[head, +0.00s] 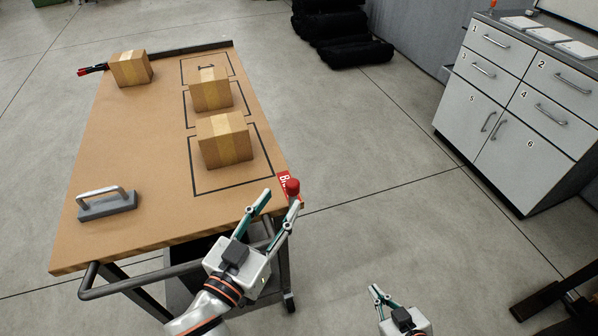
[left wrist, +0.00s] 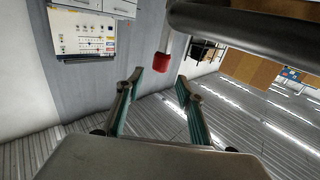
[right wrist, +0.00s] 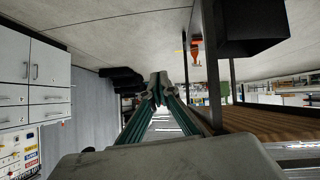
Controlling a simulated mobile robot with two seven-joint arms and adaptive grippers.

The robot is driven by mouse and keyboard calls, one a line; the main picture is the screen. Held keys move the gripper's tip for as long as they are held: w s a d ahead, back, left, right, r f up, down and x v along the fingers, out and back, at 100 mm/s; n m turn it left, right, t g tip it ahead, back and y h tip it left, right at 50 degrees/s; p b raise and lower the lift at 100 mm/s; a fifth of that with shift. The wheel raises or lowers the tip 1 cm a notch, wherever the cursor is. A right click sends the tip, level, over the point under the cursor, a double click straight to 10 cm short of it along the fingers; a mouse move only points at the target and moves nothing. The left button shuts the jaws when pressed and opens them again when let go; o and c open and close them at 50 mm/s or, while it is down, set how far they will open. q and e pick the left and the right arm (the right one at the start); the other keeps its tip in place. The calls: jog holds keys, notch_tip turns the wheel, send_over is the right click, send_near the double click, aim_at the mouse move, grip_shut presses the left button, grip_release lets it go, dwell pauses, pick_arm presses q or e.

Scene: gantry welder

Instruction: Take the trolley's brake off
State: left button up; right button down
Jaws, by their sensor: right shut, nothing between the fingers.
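The trolley (head: 120,165) has a brown top and a grey push handle (head: 110,288). A red knob (head: 292,187) stands at its near right corner by a red label (head: 284,181) starting with "B"; I take it for the brake lever. My left gripper (head: 281,198) is open near the knob. In the left wrist view the knob (left wrist: 161,63) appears in line with the gap between the open fingertips (left wrist: 158,75); I cannot tell whether it touches them. My right gripper (head: 380,293) is shut and empty, low and right of the trolley; its fingertips meet in the right wrist view (right wrist: 158,84).
Three cardboard boxes (head: 224,141) stand on the trolley, two of them in black outlines. A grey block with a handle (head: 107,206) lies at its left. A numbered cabinet (head: 510,100) stands at right. Open floor (head: 400,200) lies between cabinet and trolley.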

aim_at(289, 189)
pick_arm(q)
jog(key=shift+p+x, duration=0.4)
jog(key=shift+x, duration=3.2)
jog(key=shift+c, duration=0.3)
jog(key=shift+a, duration=0.1)
grip_shut()
